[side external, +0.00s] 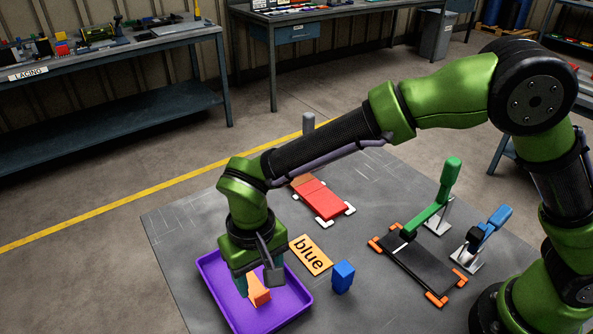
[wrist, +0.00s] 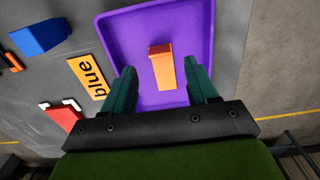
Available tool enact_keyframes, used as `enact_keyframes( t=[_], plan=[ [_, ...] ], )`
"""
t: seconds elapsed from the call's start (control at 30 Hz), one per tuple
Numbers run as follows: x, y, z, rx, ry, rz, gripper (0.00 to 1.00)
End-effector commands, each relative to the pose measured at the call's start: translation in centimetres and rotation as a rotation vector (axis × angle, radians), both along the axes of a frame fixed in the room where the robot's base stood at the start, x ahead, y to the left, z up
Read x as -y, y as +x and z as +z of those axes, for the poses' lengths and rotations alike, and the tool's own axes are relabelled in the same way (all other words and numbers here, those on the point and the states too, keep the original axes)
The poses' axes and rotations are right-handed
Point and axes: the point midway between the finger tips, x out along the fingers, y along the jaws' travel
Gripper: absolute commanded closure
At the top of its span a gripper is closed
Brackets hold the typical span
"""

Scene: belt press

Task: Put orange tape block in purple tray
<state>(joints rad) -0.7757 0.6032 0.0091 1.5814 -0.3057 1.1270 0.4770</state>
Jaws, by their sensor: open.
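The orange tape block (wrist: 162,68) lies inside the purple tray (wrist: 197,20), near its middle, in the wrist view. In the side view the orange block (side external: 258,292) shows below my gripper, within the purple tray (side external: 290,312). My gripper (wrist: 165,85) is open, its two dark teal fingers spread to either side of the block with gaps between. In the side view my gripper (side external: 255,285) is low over the tray and partly hides the block. I cannot tell its exact height over the block.
A blue block (side external: 343,276) and an orange "blue" sign (side external: 311,256) lie right of the tray.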

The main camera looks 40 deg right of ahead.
Motion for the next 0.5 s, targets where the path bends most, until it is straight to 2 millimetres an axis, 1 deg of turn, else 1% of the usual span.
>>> enact_keyframes(
  t=[0.03,0.2,0.4,0.47,0.5],
  plan=[
    [-0.1,0.1,1.3,0.004,0.003,0.000,0.42],
    [0.0,0.1,4.4,0.004,0.002,0.001,0.42],
    [0.2,0.1,6.3,0.003,0.003,-0.002,0.42],
    [0.9,0.3,7.1,0.009,0.013,-0.008,0.42],
    [1.7,0.5,7.8,0.016,0.025,-0.017,0.42]
  ],
)
